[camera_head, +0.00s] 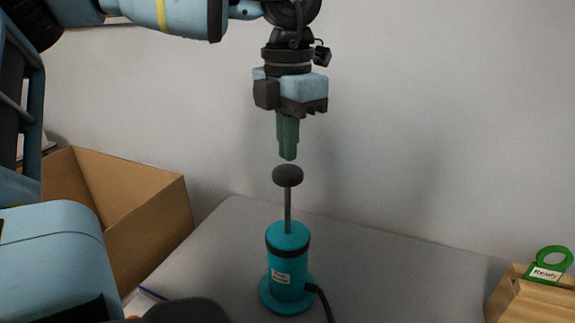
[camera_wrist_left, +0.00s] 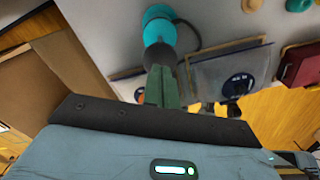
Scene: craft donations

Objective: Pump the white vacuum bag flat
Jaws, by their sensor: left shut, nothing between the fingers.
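The teal hand pump (camera_head: 289,262) stands upright on the grey table. Its rod is raised, with a dark round knob (camera_head: 287,175) on top and a black hose (camera_head: 325,301) at its base. In the left wrist view the fingers (camera_wrist_left: 162,88) overlap the pump (camera_wrist_left: 158,28). A greyish see-through bag (camera_wrist_left: 222,76) with a dark round label lies beside it; I cannot tell if it is the white vacuum bag or how full it is. My right gripper is not in view.
An open cardboard box (camera_head: 150,225) is left of the table. A wooden box (camera_head: 530,303) with a green "Ready" tag (camera_head: 546,272) is at the right. A plain wall rises behind. A dark red object (camera_wrist_left: 300,66) shows in the wrist view. The table around the pump is mostly clear.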

